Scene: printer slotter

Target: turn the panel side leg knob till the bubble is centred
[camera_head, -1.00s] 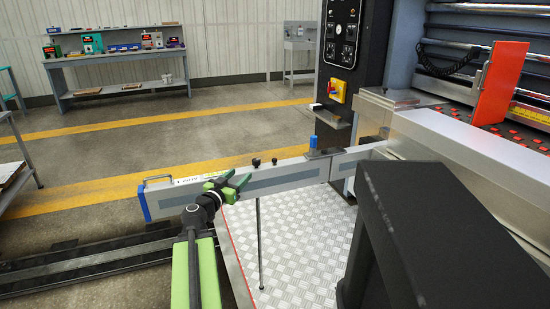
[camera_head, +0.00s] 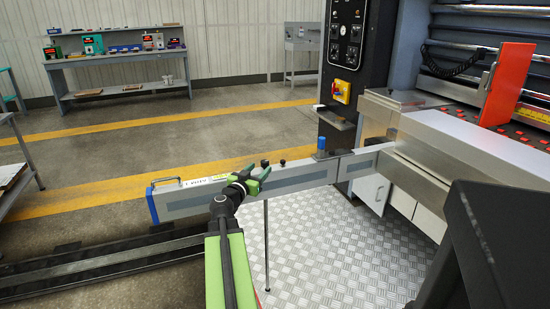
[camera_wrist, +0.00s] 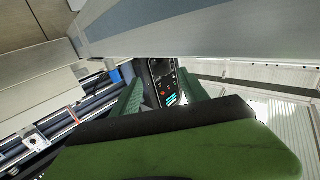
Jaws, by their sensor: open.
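A long grey beam (camera_head: 300,176) with a blue end and handle runs from the left toward the machine. Two small black knobs, a left one (camera_head: 265,163) and a right one (camera_head: 282,162), stand on its top edge. I cannot tell which is the panel side leg knob. A thin leg (camera_head: 266,240) reaches from the beam to the floor. My gripper (camera_head: 251,180) is open, with green fingers, in front of the beam just left of and below the knobs. In the wrist view my gripper (camera_wrist: 160,88) is empty and the beam (camera_wrist: 180,30) crosses above it. No bubble is readable.
The control panel (camera_head: 346,40) stands on the machine's dark column, with a red-yellow switch (camera_head: 341,91). A floor rail (camera_head: 90,270) lies at lower left.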

